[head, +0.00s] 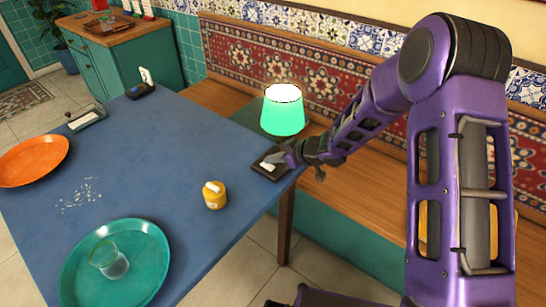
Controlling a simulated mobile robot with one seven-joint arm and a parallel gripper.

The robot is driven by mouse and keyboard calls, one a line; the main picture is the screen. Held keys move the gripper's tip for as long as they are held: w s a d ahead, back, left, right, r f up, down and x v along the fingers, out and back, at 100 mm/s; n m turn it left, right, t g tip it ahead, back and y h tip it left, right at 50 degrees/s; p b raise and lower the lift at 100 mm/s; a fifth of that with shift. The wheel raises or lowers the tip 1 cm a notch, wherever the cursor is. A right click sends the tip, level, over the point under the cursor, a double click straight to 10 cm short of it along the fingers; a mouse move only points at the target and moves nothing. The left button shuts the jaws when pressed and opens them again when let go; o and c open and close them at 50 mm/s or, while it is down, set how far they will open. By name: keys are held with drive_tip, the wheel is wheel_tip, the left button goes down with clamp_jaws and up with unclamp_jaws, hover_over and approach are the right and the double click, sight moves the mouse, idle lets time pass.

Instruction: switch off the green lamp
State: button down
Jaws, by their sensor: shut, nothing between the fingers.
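The green lamp (283,112) glows bright at its top opening and its shade is lit. My gripper (278,159) is shut and empty. I cannot tell whether the fingertips touch the tray, the white item or the lamp.
A wooden bench (385,180) runs behind. The table's middle is clear.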

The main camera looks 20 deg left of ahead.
drive_tip(key=shift+a+r+p, duration=0.1)
drive_tip(key=shift+r+p, duration=0.2)
drive_tip(key=shift+p, duration=0.35)
drive_tip(key=shift+f, duration=0.4)
